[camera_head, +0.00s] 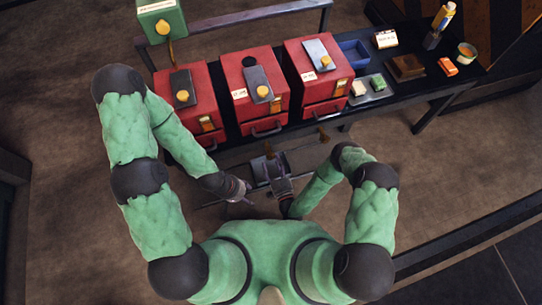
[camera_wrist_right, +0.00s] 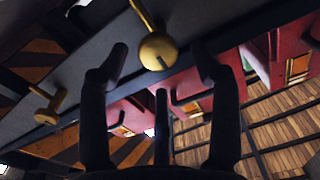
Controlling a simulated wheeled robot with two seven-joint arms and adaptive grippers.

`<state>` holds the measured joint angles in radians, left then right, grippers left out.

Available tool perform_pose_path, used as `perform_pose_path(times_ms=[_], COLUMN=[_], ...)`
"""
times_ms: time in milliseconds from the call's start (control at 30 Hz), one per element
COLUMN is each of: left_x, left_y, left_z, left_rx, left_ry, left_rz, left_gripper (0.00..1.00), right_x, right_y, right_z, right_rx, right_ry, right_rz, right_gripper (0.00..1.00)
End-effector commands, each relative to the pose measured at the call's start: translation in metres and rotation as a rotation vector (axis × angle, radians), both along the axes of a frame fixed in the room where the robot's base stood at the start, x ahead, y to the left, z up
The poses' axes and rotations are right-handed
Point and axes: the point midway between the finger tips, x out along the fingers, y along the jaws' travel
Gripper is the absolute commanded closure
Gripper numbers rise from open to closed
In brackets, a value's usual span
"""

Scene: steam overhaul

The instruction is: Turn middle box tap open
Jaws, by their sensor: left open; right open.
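The middle red box (camera_head: 258,85) stands on a black bench between two similar red boxes. It bears a dark plate with a yellow knob. In front of it, a small brass tap (camera_head: 268,150) shows near my right gripper (camera_head: 270,168). The right wrist view shows a brass tap (camera_wrist_right: 158,52) with a round body and thin lever. It appears between the spread, empty fingers of my right gripper (camera_wrist_right: 160,65); I cannot tell whether they touch it. My left gripper (camera_head: 244,195) is open and empty, lower and left of the right one.
A left red box (camera_head: 186,98) and a right red box (camera_head: 318,73) flank the middle one. Another brass tap (camera_head: 323,135) is farther right; one also shows at left in the right wrist view (camera_wrist_right: 47,112). A green box (camera_head: 160,20) stands at upper left. A blue bin (camera_head: 354,51) sits on the bench.

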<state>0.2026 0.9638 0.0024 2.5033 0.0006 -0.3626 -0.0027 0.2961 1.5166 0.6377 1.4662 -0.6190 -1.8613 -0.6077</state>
Motion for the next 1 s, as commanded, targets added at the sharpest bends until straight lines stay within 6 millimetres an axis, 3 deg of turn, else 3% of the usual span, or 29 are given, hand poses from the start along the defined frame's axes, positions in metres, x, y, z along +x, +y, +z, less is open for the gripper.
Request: perform_pose_path(times_ms=[300, 667, 867, 1000], left_x=[0.000, 0.000, 0.000, 0.000], left_y=[0.000, 0.000, 0.000, 0.000], left_z=[-0.006, -0.006, -0.006, -0.006], left_rx=[0.000, 0.000, 0.000, 0.000], left_ry=[0.000, 0.000, 0.000, 0.000], left_rz=[0.000, 0.000, 0.000, 0.000], left_gripper=[0.39, 0.39, 0.39, 0.39], right_x=[0.034, 0.038, 0.038, 0.038], right_y=[0.011, 0.013, 0.013, 0.013], right_z=[0.000, 0.000, 0.000, 0.001], right_rx=[0.000, 0.001, 0.001, 0.002], right_ry=[0.000, 0.001, 0.000, -0.002], right_rz=[0.001, -0.001, 0.000, 0.001], right_gripper=[0.36, 0.36, 0.90, 0.91])
